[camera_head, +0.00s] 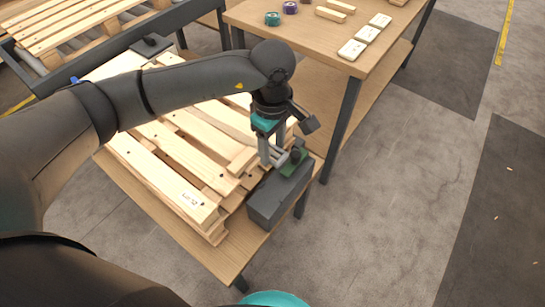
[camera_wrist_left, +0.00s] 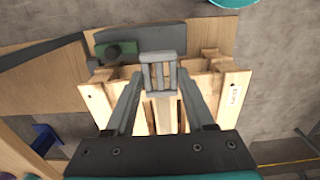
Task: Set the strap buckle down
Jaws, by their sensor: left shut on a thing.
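My left gripper (camera_head: 274,158) is above the right edge of a wooden pallet (camera_head: 175,165). It is shut on the strap buckle (camera_wrist_left: 158,72), a grey slotted frame that shows between the two fingertips in the left wrist view. In the head view the buckle is hard to tell from the fingers. A dark grey block (camera_head: 275,200) lies beside the pallet, close to the gripper. A green piece with a black knob (camera_wrist_left: 115,50) is at the block, left of the buckle in the wrist view. My right gripper is not in view.
The pallet lies on a wooden-topped table (camera_head: 228,258). Behind stands a wooden workbench (camera_head: 330,42) with a green roll (camera_head: 272,18), a purple roll (camera_head: 290,7), wood strips and several pale blocks. Another pallet (camera_head: 60,30) is at the far left. The floor at right is open.

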